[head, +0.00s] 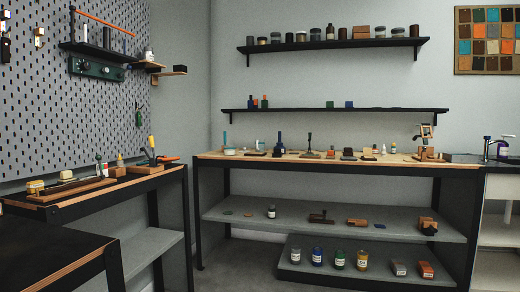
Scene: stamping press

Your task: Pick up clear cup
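I cannot make out a clear cup for certain. A small pale, round container (229,151) with a teal upright tool stands at the left end of the far workbench, but it is too small to tell whether it is a clear cup. Several small jars (315,35) stand on the upper wall shelf, also too small to tell if any is clear. Neither of my grippers is in view.
The far workbench (210,156) holds small tools and stamps, with bottles on its lower shelves (285,222). A side bench (70,207) stands left below a pegboard (60,120). A dark tabletop (40,250) is at near left. Floor (235,262) shows between the benches.

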